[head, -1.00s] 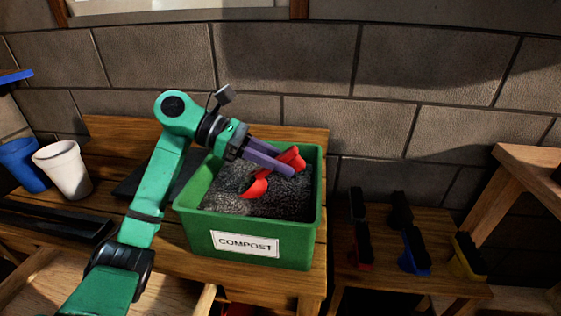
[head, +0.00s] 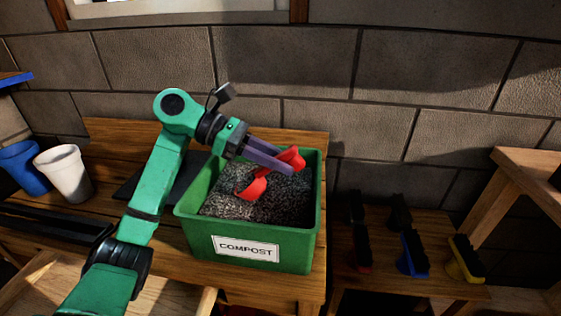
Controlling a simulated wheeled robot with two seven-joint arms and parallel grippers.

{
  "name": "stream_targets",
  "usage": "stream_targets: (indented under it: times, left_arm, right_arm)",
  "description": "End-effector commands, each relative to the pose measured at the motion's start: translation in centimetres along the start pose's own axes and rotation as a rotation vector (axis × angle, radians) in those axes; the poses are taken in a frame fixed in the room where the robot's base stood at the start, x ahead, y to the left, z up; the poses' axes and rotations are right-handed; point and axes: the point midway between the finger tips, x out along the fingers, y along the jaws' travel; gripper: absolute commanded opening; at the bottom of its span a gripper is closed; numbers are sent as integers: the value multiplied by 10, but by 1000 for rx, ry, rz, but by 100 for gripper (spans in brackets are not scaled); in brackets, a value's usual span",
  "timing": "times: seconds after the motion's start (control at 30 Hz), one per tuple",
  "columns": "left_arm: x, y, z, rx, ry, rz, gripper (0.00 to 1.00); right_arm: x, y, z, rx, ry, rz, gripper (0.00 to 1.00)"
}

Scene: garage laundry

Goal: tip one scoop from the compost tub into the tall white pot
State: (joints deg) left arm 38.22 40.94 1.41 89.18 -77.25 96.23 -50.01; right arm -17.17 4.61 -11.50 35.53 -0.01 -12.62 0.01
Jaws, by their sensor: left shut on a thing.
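The green compost tub (head: 193,227) with a white COMPOST label stands on the wooden bench and holds dark grey compost (head: 272,208). My left gripper (head: 290,166) is over the tub, shut on the red scoop (head: 252,189). The scoop is over the compost; its bowl faces left and I cannot tell whether it touches the compost or holds any. The tall white pot (head: 64,174) stands upright on the bench at the left, apart from the tub. My right gripper does not show.
A blue pot (head: 25,167) stands just left of the white pot. Black trays (head: 60,228) lie on the bench near them. Several brushes (head: 411,252) with coloured bases sit on a lower shelf at the right. A block wall is behind the bench.

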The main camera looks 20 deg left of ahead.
Motion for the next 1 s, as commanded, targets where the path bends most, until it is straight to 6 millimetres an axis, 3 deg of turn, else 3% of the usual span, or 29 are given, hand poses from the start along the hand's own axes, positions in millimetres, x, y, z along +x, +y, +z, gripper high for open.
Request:
stream_targets:
  times: [0.03, 0.5, 1.0]
  left_arm:
    - [-6, 0, 12, 1, 0, 1, 0]
    - [-31, 0, 66, 4, -3, 2, 0]
    - [-53, 0, 115, 3, -3, 1, 0]
  right_arm:
    - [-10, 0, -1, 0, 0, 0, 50]
    - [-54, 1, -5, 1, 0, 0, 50]
    - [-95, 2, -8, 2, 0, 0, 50]
